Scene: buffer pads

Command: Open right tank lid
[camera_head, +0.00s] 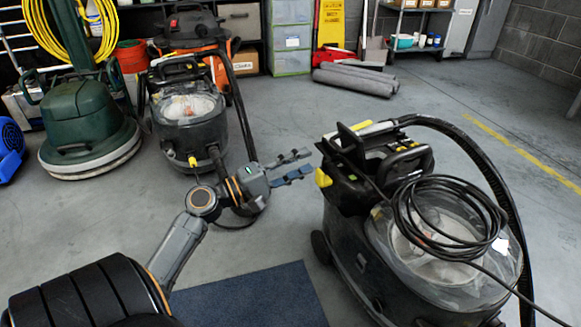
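A black cleaning machine (350,240) stands at the right, with a clear tank dome (432,275) on its top. A coil of black cable (400,215) lies over the dome and partly hides it. A black upper part with a handle (400,165) and a yellow piece (323,178) sits at the machine's far left end. I cannot tell which part is the right tank lid. My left gripper (300,165) is open and empty, its fingers pointing right toward the yellow piece, apart from the machine. My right gripper is out of view.
A second similar machine (190,130) and a green floor scrubber (85,120) stand at the left. A dark blue mat (250,300) lies on the floor in front. Grey rolls (355,78) lie at the back.

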